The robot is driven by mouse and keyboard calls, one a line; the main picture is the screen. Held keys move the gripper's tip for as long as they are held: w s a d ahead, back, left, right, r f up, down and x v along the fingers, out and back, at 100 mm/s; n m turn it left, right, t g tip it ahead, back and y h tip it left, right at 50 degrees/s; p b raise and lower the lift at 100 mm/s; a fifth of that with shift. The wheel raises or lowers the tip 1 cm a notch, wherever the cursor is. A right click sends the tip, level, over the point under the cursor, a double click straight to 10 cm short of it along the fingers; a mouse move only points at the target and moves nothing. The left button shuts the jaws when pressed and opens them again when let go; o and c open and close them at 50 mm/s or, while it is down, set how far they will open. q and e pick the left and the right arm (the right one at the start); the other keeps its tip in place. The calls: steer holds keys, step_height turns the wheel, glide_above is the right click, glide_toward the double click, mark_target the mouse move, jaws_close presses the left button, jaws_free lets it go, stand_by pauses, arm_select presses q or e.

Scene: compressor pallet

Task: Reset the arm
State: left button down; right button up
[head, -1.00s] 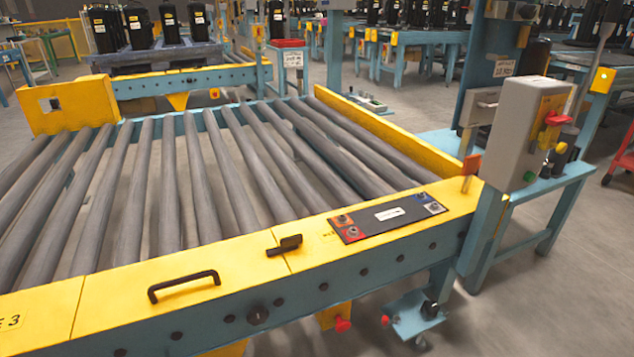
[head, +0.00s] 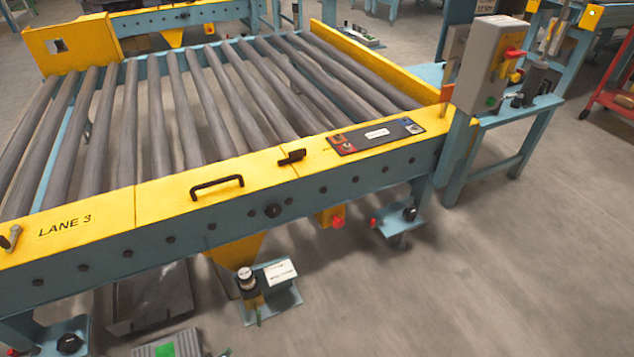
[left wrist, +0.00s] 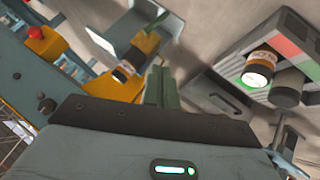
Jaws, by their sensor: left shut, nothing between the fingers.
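My left gripper (left wrist: 158,88) shows in the left wrist view. Its fingers are together, with nothing between them, and point away from the dark gripper body with its lit strip. In that view the fingers are over the floor beside the blue conveyor frame. I cannot make out either gripper clearly in the head view. My right gripper is not seen.
A roller conveyor with a yellow edge (head: 180,190) marked LANE 3 fills the left and middle. A grey control box (head: 490,65) stands at its right end. Below are a small valve unit (head: 246,282) and a green-marked grey item (head: 165,350).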

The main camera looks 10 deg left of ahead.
arm_select(q)
steer(key=s+d+r+m+g+h, duration=0.1)
steer(key=s+r+m+g, duration=0.15)
steer(key=s, duration=1.05)
steer(key=s+d+r+m+g+h, duration=0.1)
steer(key=s+d+m+g, duration=0.2)
steer(key=s, duration=0.9)
steer(key=s+r+m+g+y, duration=0.3)
steer(key=s+r+g, duration=0.5)
steer(key=s+r, duration=1.25)
steer(key=w+d+r+m+t+h+p, duration=0.1)
steer(key=w+d+r+t+h+p, duration=0.2)
steer(key=w+r+t+p, duration=1)
steer(key=w+r+p, duration=0.3)
steer(key=r+p, duration=0.3)
steer(key=p, duration=1)
steer(key=shift+w, duration=0.4)
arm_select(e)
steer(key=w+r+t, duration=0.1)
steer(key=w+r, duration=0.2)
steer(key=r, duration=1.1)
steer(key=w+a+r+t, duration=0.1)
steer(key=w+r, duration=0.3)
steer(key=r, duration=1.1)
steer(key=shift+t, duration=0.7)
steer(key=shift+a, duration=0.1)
